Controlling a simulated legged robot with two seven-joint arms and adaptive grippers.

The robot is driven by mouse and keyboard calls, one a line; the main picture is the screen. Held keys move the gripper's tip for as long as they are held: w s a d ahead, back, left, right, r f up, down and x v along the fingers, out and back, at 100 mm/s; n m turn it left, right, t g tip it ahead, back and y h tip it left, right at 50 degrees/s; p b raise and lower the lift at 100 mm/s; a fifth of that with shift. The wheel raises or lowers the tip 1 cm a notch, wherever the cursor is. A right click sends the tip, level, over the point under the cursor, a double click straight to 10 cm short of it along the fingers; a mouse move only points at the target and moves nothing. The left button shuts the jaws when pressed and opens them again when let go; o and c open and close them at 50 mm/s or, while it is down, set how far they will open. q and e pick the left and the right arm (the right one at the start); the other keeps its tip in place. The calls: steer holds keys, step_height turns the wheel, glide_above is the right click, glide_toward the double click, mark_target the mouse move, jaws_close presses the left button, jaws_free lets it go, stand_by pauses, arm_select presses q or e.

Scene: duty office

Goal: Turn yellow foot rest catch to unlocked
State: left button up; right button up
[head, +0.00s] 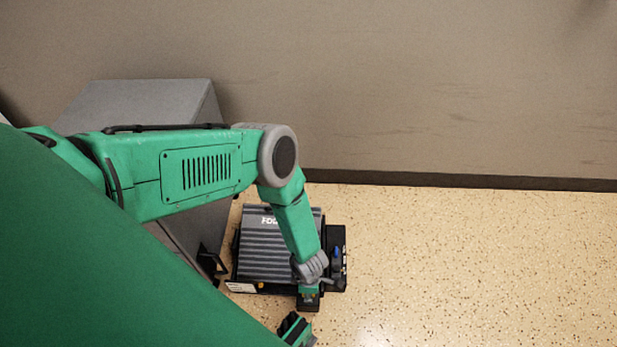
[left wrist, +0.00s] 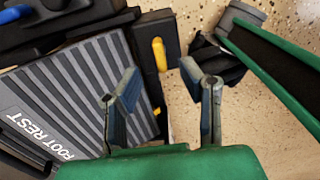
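The foot rest (head: 264,262) is a dark grey ribbed plate with white lettering, low on the floor. It also fills the left of the left wrist view (left wrist: 75,85). The yellow catch (left wrist: 159,54) is a short rounded bar on a black block at the foot rest's corner. My left gripper (head: 308,294) is over that corner and hides the catch in the head view. In the left wrist view my left gripper (left wrist: 160,78) is open, its blue-padded fingers apart below the catch, with nothing between them. My right gripper (head: 297,329) is near the bottom edge; its fingers are unclear.
A grey cabinet (head: 140,103) stands behind and left of the foot rest. A blue part (head: 337,252) sits on the black rail (head: 336,275) at the foot rest's right. A wall (head: 450,90) closes off the back. The speckled floor (head: 480,265) to the right is clear.

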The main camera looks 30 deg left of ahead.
arm_select(q)
step_height(320, 180, down, 4)
steer(key=shift+f+b, duration=0.25)
steer(key=shift+b, duration=0.9)
steer(key=shift+f+b, duration=0.3)
steer(key=shift+f, duration=0.2)
jaws_close()
